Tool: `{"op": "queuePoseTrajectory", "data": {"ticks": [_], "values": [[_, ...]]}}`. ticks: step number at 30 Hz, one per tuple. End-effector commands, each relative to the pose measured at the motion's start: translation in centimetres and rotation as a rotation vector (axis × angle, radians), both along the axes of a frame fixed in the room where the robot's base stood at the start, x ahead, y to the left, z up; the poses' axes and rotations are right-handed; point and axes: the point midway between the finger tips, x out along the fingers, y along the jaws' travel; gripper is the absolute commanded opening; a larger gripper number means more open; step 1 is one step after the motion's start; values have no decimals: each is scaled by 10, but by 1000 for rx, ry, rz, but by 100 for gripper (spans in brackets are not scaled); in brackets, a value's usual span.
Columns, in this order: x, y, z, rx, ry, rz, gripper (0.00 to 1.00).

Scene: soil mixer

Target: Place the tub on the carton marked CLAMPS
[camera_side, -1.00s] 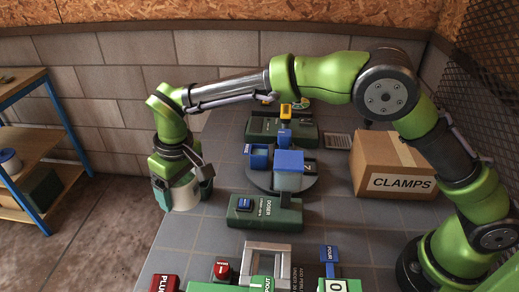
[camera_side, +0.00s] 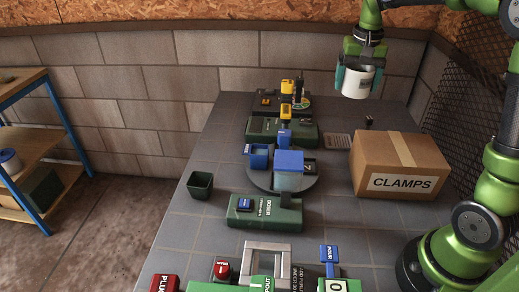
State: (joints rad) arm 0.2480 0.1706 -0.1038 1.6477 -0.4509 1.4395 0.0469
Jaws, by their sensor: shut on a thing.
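The tub (camera_side: 356,84) is white and roughly cylindrical, with a dark mark on its side. My gripper (camera_side: 355,79) is shut on it, with teal fingers on both sides of it. The tub is held upright in the air, up and to the left of the carton in the picture, apart from it. The carton marked CLAMPS (camera_side: 401,165) is a brown taped box with a white label, standing on the right side of the table. Its top is clear.
A turntable (camera_side: 262,181) with blue-lidded containers stands mid-table. Green machine units (camera_side: 264,213) stand in front of and behind it. A small dark green pot (camera_side: 200,185) is at the left table edge. A mesh screen (camera_side: 470,110) stands at the right.

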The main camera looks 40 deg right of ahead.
Motion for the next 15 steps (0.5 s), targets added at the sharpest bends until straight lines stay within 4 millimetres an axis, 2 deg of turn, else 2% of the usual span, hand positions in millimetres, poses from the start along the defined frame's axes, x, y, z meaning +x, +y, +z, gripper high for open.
{"op": "queuePoseTrajectory", "data": {"ticks": [1,3,6,9,12,15], "values": [[-25,-19,2,0,-3,-83,47],[-55,-36,1,1,-3,-186,47],[-94,-52,-3,0,-2,-314,47],[-125,-56,-11,0,-2,-413,47],[-140,-52,-19,-1,-1,-463,47],[-147,-48,-28,0,1,-491,47]]}}
